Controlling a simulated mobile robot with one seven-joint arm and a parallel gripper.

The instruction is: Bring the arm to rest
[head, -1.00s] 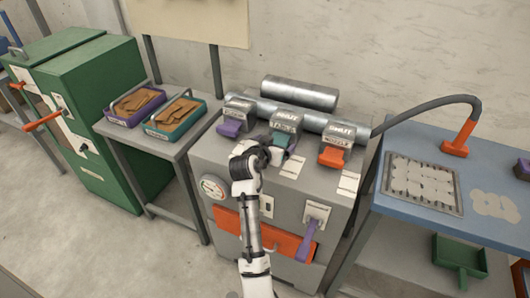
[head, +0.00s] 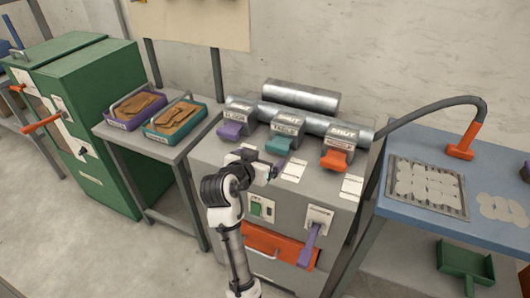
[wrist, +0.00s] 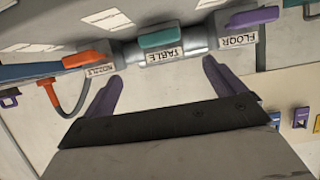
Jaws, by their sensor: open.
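My arm (head: 232,240) rises from the bottom of the head view in front of the grey cabinet, bent at a black joint. My gripper (head: 278,168) is at the cabinet's top, just in front of the teal lever (head: 278,145). In the wrist view my gripper (wrist: 160,70) has its two purple fingers spread wide with nothing between them. Beyond them are the teal TABLE lever (wrist: 170,37), the purple FLOOR lever (wrist: 254,16) and the orange NOZZLE lever (wrist: 86,60). The fingers appear apart from the levers.
The grey cabinet (head: 210,165) has an orange drawer front (head: 275,243) and a lower purple lever (head: 309,245). Two trays of brown pieces stand on a side table (head: 187,145) at left. A blue table (head: 400,215) with a hose and a tray (head: 425,187) is at right.

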